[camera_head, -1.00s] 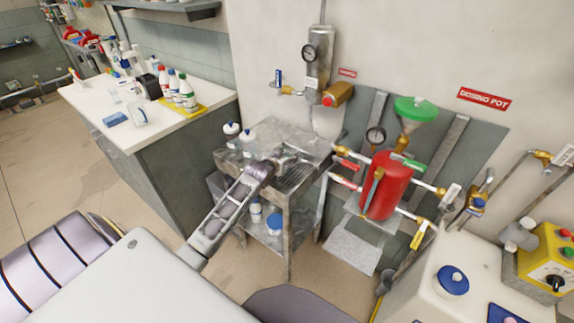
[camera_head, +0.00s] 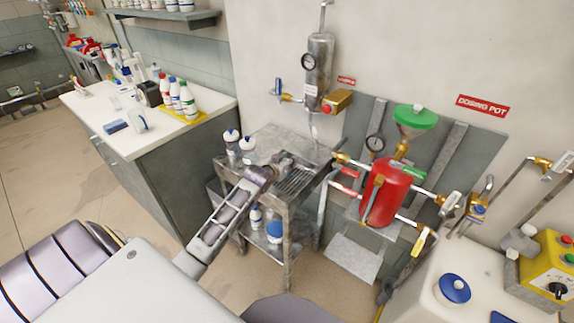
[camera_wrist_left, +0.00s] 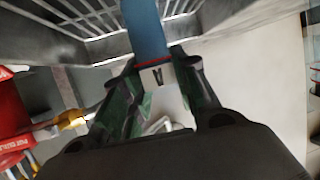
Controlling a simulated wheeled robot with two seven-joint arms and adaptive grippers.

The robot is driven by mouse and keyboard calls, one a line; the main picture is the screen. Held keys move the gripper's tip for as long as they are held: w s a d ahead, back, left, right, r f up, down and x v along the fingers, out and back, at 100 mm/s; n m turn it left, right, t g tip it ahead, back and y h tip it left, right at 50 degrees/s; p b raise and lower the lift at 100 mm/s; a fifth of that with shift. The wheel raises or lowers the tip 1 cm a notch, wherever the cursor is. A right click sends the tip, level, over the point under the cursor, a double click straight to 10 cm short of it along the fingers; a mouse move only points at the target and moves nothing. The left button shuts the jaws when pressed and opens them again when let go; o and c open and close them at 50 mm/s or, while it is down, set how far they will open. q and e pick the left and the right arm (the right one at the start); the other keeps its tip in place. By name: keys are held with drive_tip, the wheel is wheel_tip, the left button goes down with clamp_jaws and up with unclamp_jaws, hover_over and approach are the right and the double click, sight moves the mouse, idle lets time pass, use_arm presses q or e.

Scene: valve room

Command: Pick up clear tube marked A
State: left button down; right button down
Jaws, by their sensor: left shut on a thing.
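My left gripper (camera_head: 284,163) is over the metal cart (camera_head: 289,224), near its grated top. In the left wrist view, the gripper (camera_wrist_left: 155,84) is shut on the tube marked A. The tube's white label (camera_wrist_left: 153,76) shows a black letter A upside down, between the dark fingers. A blue length (camera_wrist_left: 146,30) continues beyond the label, past a thin red line. The rest of the tube is hidden by the fingers. I cannot make out the tube in the head view. My right gripper is not in view.
Two white bottles with blue caps (camera_head: 239,148) stand on the cart's top, left of the gripper. A red dosing pot (camera_head: 386,188) with a green funnel (camera_head: 414,117) is right of the cart. A white counter (camera_head: 100,118) with bottles stands at the left.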

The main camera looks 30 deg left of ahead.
use_arm(q)
wheel_tip(320, 180, up, 9)
idle(0.5)
